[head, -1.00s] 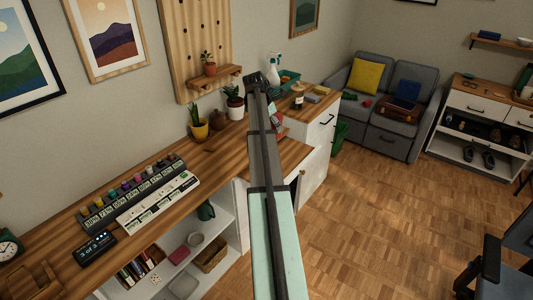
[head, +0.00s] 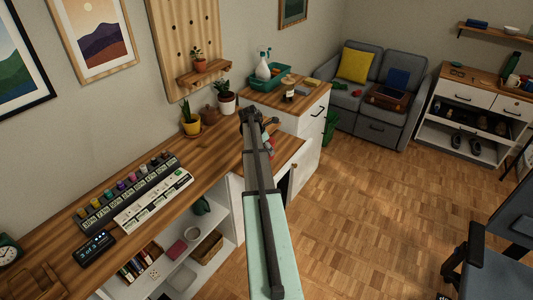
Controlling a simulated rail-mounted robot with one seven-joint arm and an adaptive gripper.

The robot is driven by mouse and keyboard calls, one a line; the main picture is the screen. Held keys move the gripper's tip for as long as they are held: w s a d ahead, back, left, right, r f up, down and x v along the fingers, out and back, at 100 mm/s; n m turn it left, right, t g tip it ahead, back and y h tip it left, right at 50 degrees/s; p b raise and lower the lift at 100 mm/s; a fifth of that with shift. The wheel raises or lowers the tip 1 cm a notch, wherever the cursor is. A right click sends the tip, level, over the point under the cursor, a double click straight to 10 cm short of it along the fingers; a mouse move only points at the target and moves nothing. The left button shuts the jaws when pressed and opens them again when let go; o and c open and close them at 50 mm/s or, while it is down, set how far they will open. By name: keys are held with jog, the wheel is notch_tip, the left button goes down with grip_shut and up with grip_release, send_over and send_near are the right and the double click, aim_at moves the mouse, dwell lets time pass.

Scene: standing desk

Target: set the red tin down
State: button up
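A small red and pale patch (head: 268,148), which looks like part of the red tin, shows just right of my arm near the right end of the wooden desk (head: 212,160). Most of it is hidden behind the arm. My gripper is at the far end of the arm, and its fingers are hidden behind the dark links. I cannot see its grip, or whether the tin touches the desk.
A labelled rack of coloured jars (head: 130,192), a white strip (head: 153,200) and a dark display (head: 96,248) occupy the left of the desk. Potted plants (head: 191,123) stand at the back. A higher white cabinet (head: 312,118) stands beyond. The desk's middle is clear.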

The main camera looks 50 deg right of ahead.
jog(key=shift+f+p, duration=0.5)
jog(key=shift+f, duration=1.45)
jog(key=shift+f, duration=0.15)
jog(key=o, duration=1.4)
jog(key=b+v, duration=0.3)
jog(key=v, duration=0.9)
